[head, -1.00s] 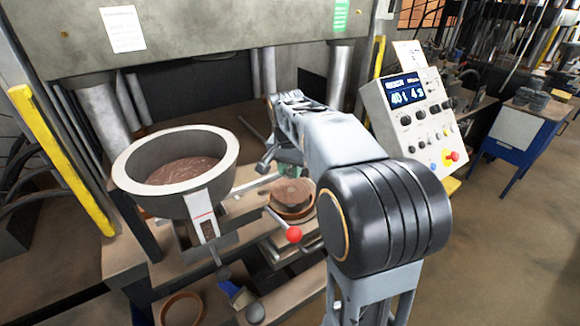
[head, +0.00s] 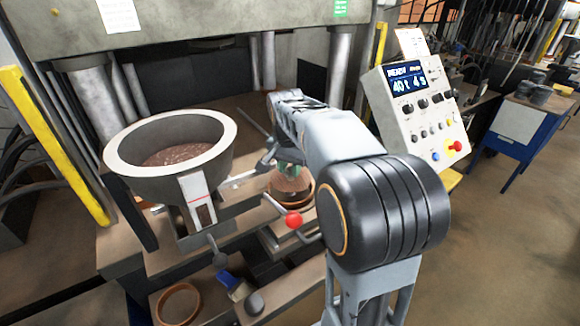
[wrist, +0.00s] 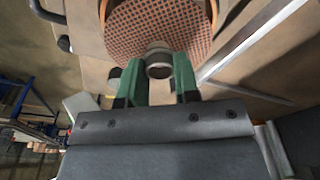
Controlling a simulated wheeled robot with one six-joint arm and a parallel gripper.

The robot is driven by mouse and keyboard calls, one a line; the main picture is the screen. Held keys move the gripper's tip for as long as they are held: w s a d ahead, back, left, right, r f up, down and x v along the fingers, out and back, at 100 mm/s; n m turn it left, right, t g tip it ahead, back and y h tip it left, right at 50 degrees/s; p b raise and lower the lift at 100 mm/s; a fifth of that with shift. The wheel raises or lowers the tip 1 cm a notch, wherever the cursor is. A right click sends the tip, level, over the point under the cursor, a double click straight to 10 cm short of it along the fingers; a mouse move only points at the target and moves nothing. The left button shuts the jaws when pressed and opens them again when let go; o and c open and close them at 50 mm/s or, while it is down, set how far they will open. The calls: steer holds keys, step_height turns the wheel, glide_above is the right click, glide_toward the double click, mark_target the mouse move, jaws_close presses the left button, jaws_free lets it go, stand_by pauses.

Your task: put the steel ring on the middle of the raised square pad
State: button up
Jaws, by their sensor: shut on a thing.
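In the head view my gripper (head: 289,168) is partly hidden behind my arm, above the round mould (head: 306,204). The held ring is not clear there. I cannot make out the raised square pad with certainty.
A large bowl of brown grain (head: 180,154) stands left of my gripper. A red-knobbed lever (head: 293,219) is close in front of the mould. Press columns (head: 337,80) rise behind, and a control panel (head: 415,110) stands right. Another copper-coloured ring (head: 178,304) lies in a lower tray.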

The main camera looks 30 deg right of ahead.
steer(key=shift+f+b, duration=0.55)
steer(key=shift+f, duration=0.2)
stand_by(1.1)
steer(key=o, duration=0.9)
steer(key=shift+o, duration=0.2)
step_height(320, 180, up, 14)
steer(key=s+a, duration=0.1)
steer(key=shift+f, duration=0.15)
